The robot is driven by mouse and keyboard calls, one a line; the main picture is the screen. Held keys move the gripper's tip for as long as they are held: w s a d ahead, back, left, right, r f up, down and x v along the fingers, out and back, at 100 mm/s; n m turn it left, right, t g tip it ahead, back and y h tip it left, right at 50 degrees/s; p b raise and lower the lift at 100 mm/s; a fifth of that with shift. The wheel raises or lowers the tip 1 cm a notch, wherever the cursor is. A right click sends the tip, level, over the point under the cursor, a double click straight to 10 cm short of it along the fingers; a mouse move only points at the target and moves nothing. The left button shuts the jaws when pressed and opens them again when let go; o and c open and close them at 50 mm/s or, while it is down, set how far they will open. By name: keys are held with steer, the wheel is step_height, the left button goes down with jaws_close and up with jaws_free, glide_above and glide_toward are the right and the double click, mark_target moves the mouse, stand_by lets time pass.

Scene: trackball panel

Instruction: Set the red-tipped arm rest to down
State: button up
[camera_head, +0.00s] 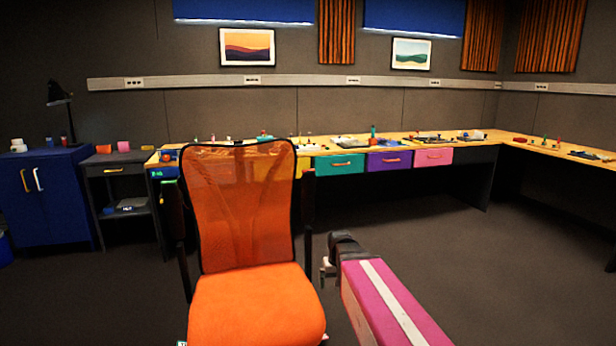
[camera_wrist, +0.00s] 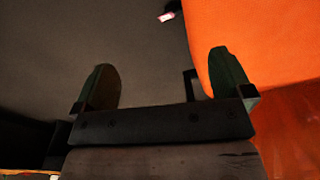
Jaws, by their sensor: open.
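An orange office chair (camera_head: 245,210) stands in front of me, with a mesh back and an orange seat (camera_head: 258,308). Dark upright arm rests flank its back, one on the left (camera_head: 181,225) and one on the right (camera_head: 307,225). I cannot make out a red tip on either in the head view. My gripper (camera_head: 326,269) is just right of the chair, near the right arm rest's lower part. In the wrist view my gripper (camera_wrist: 166,82) is open and empty, its right finger overlapping the orange seat (camera_wrist: 255,40). A small pale piece with red (camera_wrist: 166,17) shows beyond the fingers.
A long workbench (camera_head: 470,140) with coloured drawers and small items runs along the back wall. A blue cabinet (camera_head: 45,200) and a dark side stand (camera_head: 125,195) are at the left. The grey floor (camera_head: 480,270) right of the chair is clear.

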steer(key=w+a+r+n+t, duration=0.1)
steer(key=w+a+r+t, duration=0.15)
steer(key=w+r, duration=1.5)
steer(key=n, duration=0.1)
glide_toward(309, 171)
steer(key=f, duration=0.2)
steer(key=shift+t+y, duration=0.4)
steer(key=shift+t, duration=0.05)
steer(key=x, duration=1)
steer(key=shift+w+d+f, duration=0.2)
steer(key=shift+w+f, duration=0.05)
